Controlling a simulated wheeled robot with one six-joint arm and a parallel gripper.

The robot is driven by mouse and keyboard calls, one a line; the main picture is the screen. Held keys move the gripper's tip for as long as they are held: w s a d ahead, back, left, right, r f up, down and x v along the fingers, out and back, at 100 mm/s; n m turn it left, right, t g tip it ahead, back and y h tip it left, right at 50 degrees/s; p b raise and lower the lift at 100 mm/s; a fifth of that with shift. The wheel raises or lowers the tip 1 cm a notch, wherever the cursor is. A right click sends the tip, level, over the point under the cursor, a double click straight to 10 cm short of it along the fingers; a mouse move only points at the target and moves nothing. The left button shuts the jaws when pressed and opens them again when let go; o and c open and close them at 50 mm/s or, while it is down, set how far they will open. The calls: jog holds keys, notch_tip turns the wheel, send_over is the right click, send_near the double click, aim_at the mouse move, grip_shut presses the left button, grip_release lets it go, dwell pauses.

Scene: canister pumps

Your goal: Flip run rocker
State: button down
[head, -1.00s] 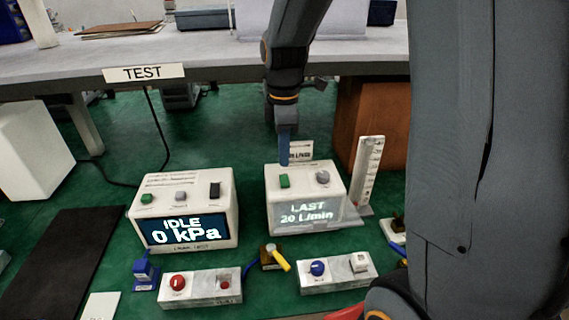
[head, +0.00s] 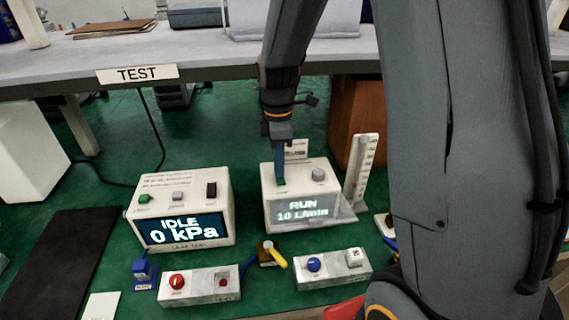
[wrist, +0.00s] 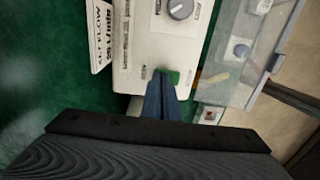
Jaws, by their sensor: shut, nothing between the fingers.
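My gripper (head: 280,182) is shut and empty. It points down at the top of the right white meter box (head: 313,178), whose display (head: 302,210) reads "RUN 10 L/min". In the wrist view my fingertips (wrist: 162,76) are at a green button (wrist: 174,77) on that box and partly cover it; I cannot tell whether it is pressed. A dark rocker-like switch (head: 211,190) is on top of the left white box (head: 158,184), whose display reads "IDLE 0 kPa". A white switch (head: 353,257) sits on the low right panel. I cannot read which one is labelled run.
A grey knob (wrist: 180,8) is beside the green button. A clear upright flow tube (head: 362,165) stands right of the meter. Low panels with a red knob (head: 177,281) and a blue knob (head: 313,264) lie in front. A yellow-handled valve (head: 276,257) is between them.

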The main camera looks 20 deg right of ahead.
aim_at(281, 180)
jog(key=shift+f, duration=0.15)
jog(key=shift+s, duration=0.2)
jog(key=shift+s+a+p, duration=0.15)
jog(key=shift+s+p, duration=0.35)
jog(key=shift+s, duration=0.2)
jog(key=shift+r, duration=0.25)
notch_tip(281, 180, up, 5)
jog(key=p, duration=0.4)
jog(key=shift+s+f, duration=0.1)
jog(key=shift+f, duration=0.1)
notch_tip(281, 180, up, 9)
jog(key=b, duration=0.3)
jog(key=shift+s+r+b, duration=0.15)
jog(key=shift+s+b, duration=0.05)
jog(key=shift+b, duration=0.15)
